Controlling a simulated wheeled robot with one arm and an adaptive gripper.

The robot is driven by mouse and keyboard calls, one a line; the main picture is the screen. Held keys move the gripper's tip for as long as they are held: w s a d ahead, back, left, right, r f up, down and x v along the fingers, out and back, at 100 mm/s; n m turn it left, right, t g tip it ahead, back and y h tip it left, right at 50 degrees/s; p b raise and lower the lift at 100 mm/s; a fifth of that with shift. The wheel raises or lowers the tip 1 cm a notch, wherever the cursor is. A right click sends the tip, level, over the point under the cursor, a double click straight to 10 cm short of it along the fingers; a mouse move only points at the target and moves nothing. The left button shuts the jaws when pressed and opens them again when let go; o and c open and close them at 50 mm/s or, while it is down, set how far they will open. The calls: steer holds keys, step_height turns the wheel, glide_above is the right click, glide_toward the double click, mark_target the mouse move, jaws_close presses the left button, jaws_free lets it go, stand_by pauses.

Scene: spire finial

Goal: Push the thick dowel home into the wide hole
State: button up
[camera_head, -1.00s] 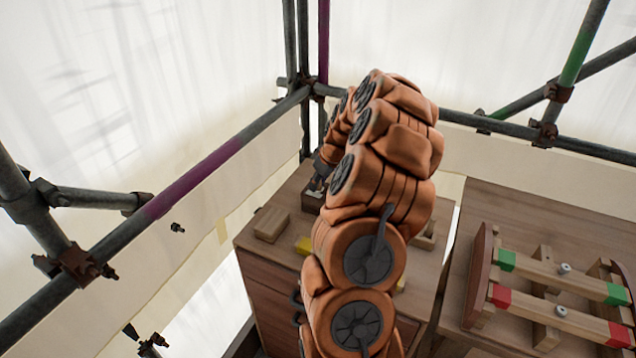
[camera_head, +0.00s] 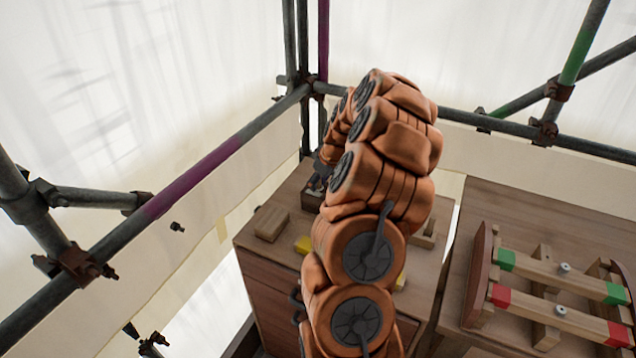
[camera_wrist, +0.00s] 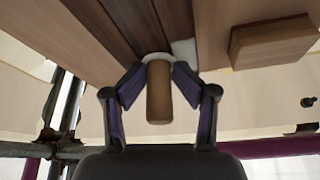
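In the wrist view a thick wooden dowel (camera_wrist: 159,95) points toward the camera between my two fingers. Its far end meets a pale ring (camera_wrist: 156,57) against dark brown wood; how deep it sits in the hole cannot be seen. My gripper (camera_wrist: 159,72) has its fingertips bent inward on both sides of the dowel, close against it near its far end. In the head view my gripper (camera_head: 319,178) is small and partly hidden by my arm, above a dark block (camera_head: 311,200) on the cabinet top. The dowel and hole are not clear there.
A light wooden block (camera_head: 271,224) lies left of the dark block on the cabinet (camera_head: 262,250); it also shows in the wrist view (camera_wrist: 272,42). A yellow piece (camera_head: 303,245) lies nearer. A rack with red and green-marked bars (camera_head: 560,275) stands right. Scaffold poles (camera_head: 200,170) surround the corner.

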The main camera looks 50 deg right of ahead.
steer(key=shift+r+p, duration=0.4)
steer(key=shift+r, duration=0.15)
steer(key=b+v, duration=0.3)
steer(key=v, duration=0.9)
steer(key=shift+b, duration=0.35)
steer(key=s+a+r+n+g+y, duration=0.1)
steer(key=a, duration=1.3)
steer(key=s+a+r+n+g+y, duration=0.1)
steer(key=s+a+r, duration=0.1)
steer(key=a, duration=1.2)
steer(key=s+a+f+g, duration=0.1)
steer(key=s+a, duration=0.3)
steer(key=s, duration=0.3)
steer(key=s+a+f+m+g+h, duration=0.1)
steer(key=s+a, duration=0.3)
steer(key=s, duration=0.4)
steer(key=s+a+f+m+g+h, duration=0.1)
steer(key=s+a+f+g, duration=0.1)
steer(key=s+a, duration=0.3)
steer(key=shift+s+f, duration=0.55)
steer(key=shift+s, duration=0.65)
steer(key=shift+a, duration=0.1)
